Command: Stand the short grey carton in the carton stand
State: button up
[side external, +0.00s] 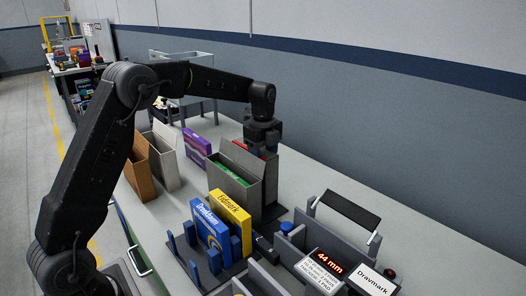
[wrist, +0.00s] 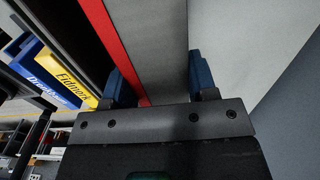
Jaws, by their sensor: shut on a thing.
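My gripper (side external: 263,147) is lowered just behind the grey open box; its tips are partly hidden there. In the wrist view, the blue-padded fingers (wrist: 162,88) are shut on a grey carton (wrist: 160,45) with a red strip along its left edge. Its lower end is out of sight. The carton stand (side external: 213,275) has a dark base with blue posts, at the bench front. A blue carton (side external: 211,235) and a yellow carton (side external: 233,213) stand upright side by side in it. They also show at the left of the wrist view.
The grey open box (side external: 229,186), with a green item inside, stands between gripper and stand. A device showing 44 mm (side external: 329,262) stands front right.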

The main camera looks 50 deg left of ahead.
jog(key=shift+f, duration=1.15)
jog(key=o, duration=1.2)
jog(key=shift+o, duration=1.8)
jog(key=shift+r, duration=0.1)
